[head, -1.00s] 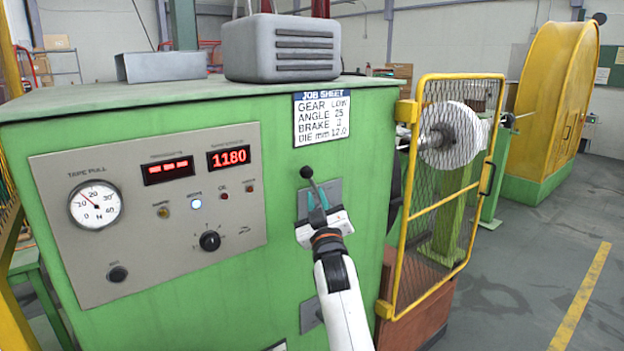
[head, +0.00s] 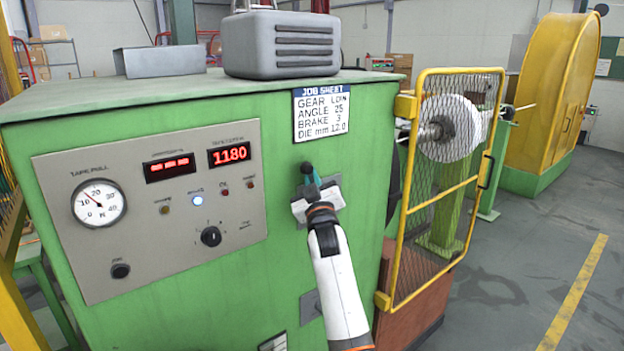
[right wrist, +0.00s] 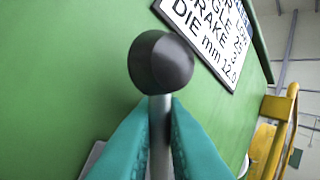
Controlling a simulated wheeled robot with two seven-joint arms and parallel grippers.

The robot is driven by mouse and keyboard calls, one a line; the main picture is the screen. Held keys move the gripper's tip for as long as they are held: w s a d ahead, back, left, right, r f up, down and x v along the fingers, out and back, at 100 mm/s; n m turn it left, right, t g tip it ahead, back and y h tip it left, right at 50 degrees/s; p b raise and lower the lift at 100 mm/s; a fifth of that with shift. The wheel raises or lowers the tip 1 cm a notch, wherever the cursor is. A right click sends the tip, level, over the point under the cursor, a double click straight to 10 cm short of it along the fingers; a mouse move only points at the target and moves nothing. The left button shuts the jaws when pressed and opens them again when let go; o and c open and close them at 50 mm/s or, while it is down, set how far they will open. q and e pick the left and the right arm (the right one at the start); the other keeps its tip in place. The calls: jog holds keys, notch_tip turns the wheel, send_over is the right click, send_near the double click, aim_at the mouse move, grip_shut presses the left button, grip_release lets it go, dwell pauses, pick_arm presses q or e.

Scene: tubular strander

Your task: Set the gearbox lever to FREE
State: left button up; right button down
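The gearbox lever has a round black knob (head: 307,168) and a grey shaft. It stands out from a grey plate (head: 331,192) on the front of the green machine, below the job sheet. My right gripper (head: 313,184) has its teal fingers around the shaft, just below the knob. In the right wrist view the knob (right wrist: 161,63) shows large, and the fingers (right wrist: 160,140) press close on both sides of the shaft. The gripper hides the lever's base and most of the plate; I cannot read any position marks. My left gripper is not in view.
The job sheet (head: 322,114) reads GEAR LOW. A control panel (head: 150,225) with a gauge and red displays is to the left. A yellow mesh guard (head: 440,200) stands close on the right, before a white spool (head: 462,128). Floor on the far right is clear.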

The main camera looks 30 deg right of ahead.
jog(key=shift+d+r, duration=0.1)
jog(key=d+m+p, duration=0.1)
jog(key=r+m+g+p, duration=0.1)
jog(key=shift+w+d+m+h, duration=0.1)
jog(key=shift+d+m+h, duration=0.2)
jog(key=shift+d, duration=0.05)
jog(key=shift+d+r+m+g+p, duration=0.2)
jog(key=shift+d+m+g+p, duration=0.45)
jog(key=shift+p, duration=0.3)
jog(key=shift+w+d+m+g+p, duration=0.1)
jog(key=shift+d+m+g+p, duration=0.35)
jog(key=shift+d+m+p, duration=0.35)
jog(key=shift+d+m, duration=0.45)
jog(key=shift+d, duration=0.05)
jog(key=shift+f+g, duration=0.1)
jog(key=shift+g, duration=0.2)
jog(key=c, duration=1.8)
grip_release()
